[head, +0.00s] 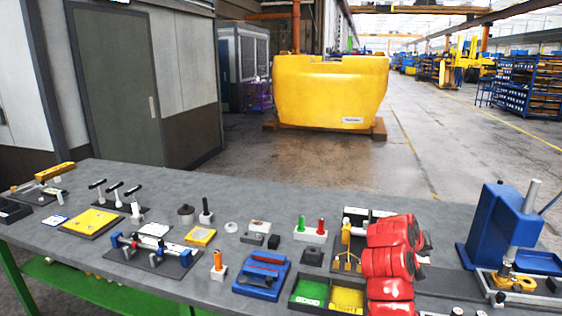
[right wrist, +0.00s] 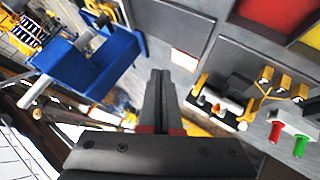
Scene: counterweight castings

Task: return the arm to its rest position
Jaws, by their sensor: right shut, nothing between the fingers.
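My right arm (head: 390,262) is the red one over the right part of the bench in the head view. Its links hide most of the right gripper there. In the right wrist view my right gripper (right wrist: 160,76) shows its two dark fingers side by side, shut, with nothing held between them. It hangs above the bench, apart from the objects around it. My left gripper is in neither view.
A blue press (head: 493,228) stands right of my right arm. A green and yellow bin tray (head: 325,290), a yellow hook fixture (head: 346,262) and a white peg block (head: 310,235) lie left of it. Small tools cover the grey bench (head: 150,185).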

